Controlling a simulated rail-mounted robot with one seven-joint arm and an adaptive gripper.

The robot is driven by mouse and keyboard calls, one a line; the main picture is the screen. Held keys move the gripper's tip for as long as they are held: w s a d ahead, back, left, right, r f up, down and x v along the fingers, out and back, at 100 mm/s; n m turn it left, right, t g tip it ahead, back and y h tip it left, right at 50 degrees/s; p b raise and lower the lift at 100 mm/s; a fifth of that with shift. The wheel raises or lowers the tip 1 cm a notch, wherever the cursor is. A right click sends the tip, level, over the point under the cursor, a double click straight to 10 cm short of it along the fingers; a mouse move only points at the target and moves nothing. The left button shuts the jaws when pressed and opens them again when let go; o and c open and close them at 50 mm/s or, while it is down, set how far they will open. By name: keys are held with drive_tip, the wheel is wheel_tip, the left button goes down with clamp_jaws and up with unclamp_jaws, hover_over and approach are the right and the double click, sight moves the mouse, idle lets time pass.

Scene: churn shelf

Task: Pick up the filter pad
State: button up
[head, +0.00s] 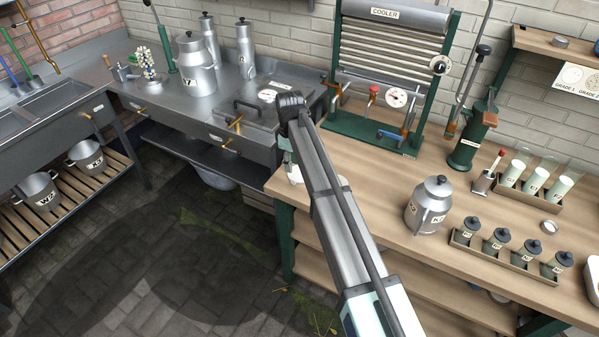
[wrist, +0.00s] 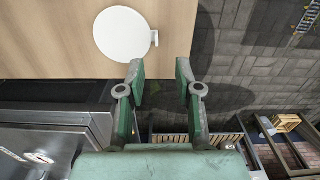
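The filter pad (wrist: 121,35) is a flat white disc with a small tab on its right side. It lies on the wooden bench top near the bench edge, at the upper middle of the wrist view. My gripper (wrist: 160,68) is open, and nothing is between its two green fingers. In the wrist view the fingertips stand just below and to the right of the pad, apart from it in the picture. The height gap cannot be told. In the head view my arm hides most of the gripper and the bench spot around it.
On the wooden bench (head: 368,172) stand a lidded metal can (head: 428,207), a rack of small lidded jars (head: 507,250), and a cooler (head: 388,70) at the back. The bench between arm and can is clear.

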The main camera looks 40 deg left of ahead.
sight(293, 180)
drive_tip(key=shift+w+f+p, duration=0.15)
drive_tip(key=shift+f+p, duration=0.7)
drive_tip(key=shift+f, duration=1.2)
drive_tip(key=shift+w+f+p, duration=0.1)
drive_tip(key=shift+f+p, duration=0.7)
drive_tip(key=shift+f, duration=1.2)
drive_tip(key=shift+d, duration=0.1)
clamp_jaws()
